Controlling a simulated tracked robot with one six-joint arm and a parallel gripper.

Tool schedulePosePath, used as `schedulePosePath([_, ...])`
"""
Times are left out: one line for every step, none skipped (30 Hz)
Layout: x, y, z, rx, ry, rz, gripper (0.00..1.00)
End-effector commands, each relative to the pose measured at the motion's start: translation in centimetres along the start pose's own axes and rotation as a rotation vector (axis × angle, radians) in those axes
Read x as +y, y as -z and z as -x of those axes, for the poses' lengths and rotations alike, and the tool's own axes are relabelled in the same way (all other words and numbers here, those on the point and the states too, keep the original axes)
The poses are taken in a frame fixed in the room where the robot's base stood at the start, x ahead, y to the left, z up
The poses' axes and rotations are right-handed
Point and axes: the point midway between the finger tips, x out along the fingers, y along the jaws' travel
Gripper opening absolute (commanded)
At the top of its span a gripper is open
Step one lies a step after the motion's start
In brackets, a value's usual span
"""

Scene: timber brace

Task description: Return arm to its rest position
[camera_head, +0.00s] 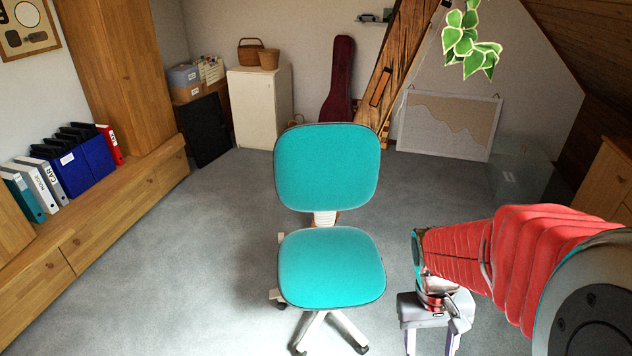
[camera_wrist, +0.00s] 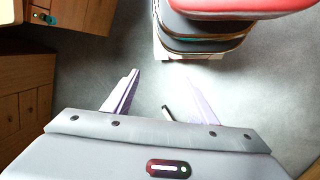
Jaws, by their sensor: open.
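My arm reaches in from the right edge of the head view in a red ribbed cover. My gripper (camera_head: 431,343) hangs fingers-down over the grey floor, right of the turquoise chair. In the wrist view, the two pale fingers of my gripper (camera_wrist: 161,88) stand wide apart. Nothing is held between them. A small dark stick-like shape (camera_wrist: 168,113) shows near the right finger; I cannot tell what it is.
A turquoise office chair (camera_head: 328,265) stands mid-floor. A slanted timber (camera_head: 392,65), a dark red instrument case (camera_head: 339,80), a white cabinet (camera_head: 258,105) and a framed board (camera_head: 447,125) are at the back. A wooden bench (camera_head: 105,215) with binders lines the left.

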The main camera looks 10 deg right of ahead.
Motion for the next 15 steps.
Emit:
schedulePosePath([-0.6,0.1,1.0,0.038,0.01,0.0,0.52])
schedulePosePath([-1.0,0.1,1.5,0.056,0.016,0.0,0.52])
schedulePosePath([-1.5,0.1,2.1,0.082,0.025,0.0,0.52])
schedulePosePath([-1.8,0.1,2.6,0.101,0.031,-0.001,0.52])
schedulePosePath([-2.1,0.1,3.1,0.119,0.037,0.0,0.52])
schedulePosePath([-2.6,0.1,3.7,0.144,0.046,0.0,0.52])
schedulePosePath([-3.0,0.0,4.2,0.163,0.053,0.001,0.52])
schedulePosePath([-3.3,0.0,4.7,0.182,0.059,0.002,0.52])
schedulePosePath([-3.7,-0.1,5.4,0.206,0.067,0.003,0.52])
schedulePosePath([-4.0,-0.1,5.9,0.225,0.074,0.004,0.52])
schedulePosePath([-4.4,-0.2,6.4,0.244,0.08,0.006,0.52])
schedulePosePath([-4.8,-0.3,7.0,0.267,0.088,0.008,0.52])
schedulePosePath([-5.1,-0.5,7.5,0.285,0.094,0.009,0.52])
schedulePosePath([-5.4,-0.6,7.9,0.303,0.1,0.012,0.52])
schedulePosePath([-5.8,-0.8,8.6,0.325,0.107,0.016,0.52])
